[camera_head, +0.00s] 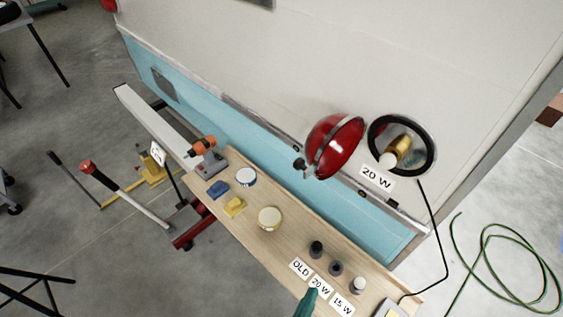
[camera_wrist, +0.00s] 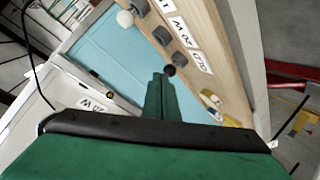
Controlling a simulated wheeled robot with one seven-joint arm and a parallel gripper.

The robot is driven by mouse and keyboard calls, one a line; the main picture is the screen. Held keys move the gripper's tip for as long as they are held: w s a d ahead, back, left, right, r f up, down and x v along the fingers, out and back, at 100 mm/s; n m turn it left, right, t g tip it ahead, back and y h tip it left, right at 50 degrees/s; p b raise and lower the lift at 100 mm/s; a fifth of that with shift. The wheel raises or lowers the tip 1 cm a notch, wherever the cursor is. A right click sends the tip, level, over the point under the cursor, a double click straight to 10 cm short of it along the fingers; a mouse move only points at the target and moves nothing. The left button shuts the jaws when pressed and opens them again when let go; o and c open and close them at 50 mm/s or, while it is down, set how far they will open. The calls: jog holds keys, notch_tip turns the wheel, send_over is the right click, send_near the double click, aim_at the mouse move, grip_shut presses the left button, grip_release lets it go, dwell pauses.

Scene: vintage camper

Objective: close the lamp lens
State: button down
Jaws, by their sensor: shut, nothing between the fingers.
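The red domed lamp lens (camera_head: 333,147) stands swung open on the white camper wall, to the left of the lamp's black ring (camera_head: 403,143). Inside the ring a white bulb (camera_head: 388,160) sits in a brass socket. My green gripper (camera_head: 308,300) is at the bottom of the head view, over the bench's near edge and well below the lens. In the wrist view my gripper's fingers (camera_wrist: 161,82) are shut together and empty. I cannot make out the lens in the wrist view.
The wooden bench (camera_head: 285,250) carries several holders labelled OLD, 20 W and 15 W, a yellow sponge (camera_head: 235,207), a blue block (camera_head: 218,189) and round tins. A black cord (camera_head: 441,230) hangs from the lamp. A green hose (camera_head: 500,262) lies on the floor at right.

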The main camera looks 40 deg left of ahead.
jog(key=w+a+r+n, duration=0.2)
jog(key=w+a+n, duration=0.3)
jog(key=w+a, duration=0.35)
jog(key=w+a+r+n+t+h, duration=0.3)
jog(key=w+a+r, duration=0.1)
jog(key=a+r, duration=0.45)
jog(key=s+a+r+m+h, duration=0.1)
jog(key=s+a+r+h, duration=0.2)
jog(key=r, duration=0.5)
jog(key=s+a+r+m+h, duration=0.1)
jog(key=s+a+r+m, duration=0.15)
jog(key=s+r, duration=0.4)
jog(key=s+a+r+m+h, duration=0.1)
jog(key=s+a+r+h, duration=0.25)
jog(key=r, duration=0.55)
send_near(302, 154)
jog(key=shift+y, duration=0.45)
jog(key=shift+d+x, duration=0.25)
jog(key=shift+x, duration=1.95)
